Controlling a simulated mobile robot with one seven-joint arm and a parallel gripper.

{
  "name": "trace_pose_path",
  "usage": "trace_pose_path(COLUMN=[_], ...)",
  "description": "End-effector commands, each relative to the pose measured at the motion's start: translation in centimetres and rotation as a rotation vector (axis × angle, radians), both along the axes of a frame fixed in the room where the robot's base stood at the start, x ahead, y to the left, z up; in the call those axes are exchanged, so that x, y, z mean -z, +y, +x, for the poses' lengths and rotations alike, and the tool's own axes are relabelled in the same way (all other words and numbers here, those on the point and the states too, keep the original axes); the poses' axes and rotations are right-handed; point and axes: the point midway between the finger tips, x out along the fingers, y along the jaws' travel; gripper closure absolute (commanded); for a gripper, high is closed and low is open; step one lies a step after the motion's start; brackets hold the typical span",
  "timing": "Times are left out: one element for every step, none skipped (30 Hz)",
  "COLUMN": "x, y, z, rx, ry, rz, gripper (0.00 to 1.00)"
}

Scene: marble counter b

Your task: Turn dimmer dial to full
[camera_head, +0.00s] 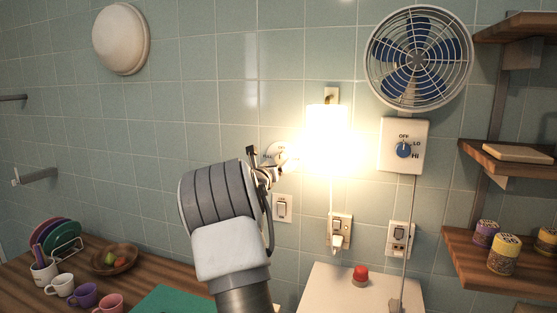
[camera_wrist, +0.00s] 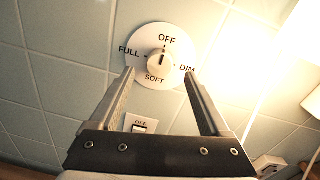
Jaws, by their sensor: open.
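The dimmer dial (camera_wrist: 160,58) is a round white plate on the tiled wall with a small white knob at its centre. Its labels read OFF at top, DIM at right, SOFT at bottom and FULL at left. A short dark mark on the knob seems to point up toward OFF, but it is small. My gripper (camera_wrist: 159,74) is open, with one fingertip on each side of the knob and clear space between; contact cannot be told. In the head view, my gripper (camera_head: 268,167) partly hides the dial (camera_head: 276,151).
A brightly glowing wall lamp (camera_head: 327,140) is just right of the dial. A light switch (camera_head: 282,208) sits below it. A fan control (camera_head: 403,146) with a blue knob and a fan (camera_head: 419,58) are further right. Mugs (camera_head: 84,295) stand on the counter at lower left.

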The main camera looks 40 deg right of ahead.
Motion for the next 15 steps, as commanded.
trace_pose_path(x=[-0.1, 0.0, -0.1, -0.1, -0.1, -0.1, -0.1, 0.0, 0.0, 0.0, 0.0, 0.0, 0.0, 0.0, 0.0], y=[-0.8, -1.1, -1.5, -1.8, -2.1, -2.4, -2.6, -2.8, -3.0, -3.1, -3.2, -3.3, -3.4, -3.4, -3.5], z=[0.4, 0.5, 0.8, 1.0, 1.2, 1.3, 1.5, 1.6, 1.7, 1.8, 1.9, 1.9, 2.0, 2.0, 2.0], rx=[0.001, 0.001, 0.000, 0.001, 0.001, 0.001, 0.001, 0.000, 0.000, 0.000, 0.000, 0.000, 0.000, 0.000, -0.001], ry=[0.001, 0.002, 0.001, 0.000, 0.001, 0.000, 0.000, 0.001, 0.000, 0.000, 0.000, 0.000, 0.000, 0.000, 0.000], rz=[0.000, 0.001, 0.000, 0.000, 0.000, 0.001, 0.001, 0.002, 0.001, 0.001, 0.001, 0.001, 0.001, 0.001, 0.002], gripper=[0.20, 0.20, 0.20, 0.20, 0.20, 0.20, 0.20, 0.20, 0.20, 0.20, 0.20, 0.20, 0.20, 0.20, 0.20])
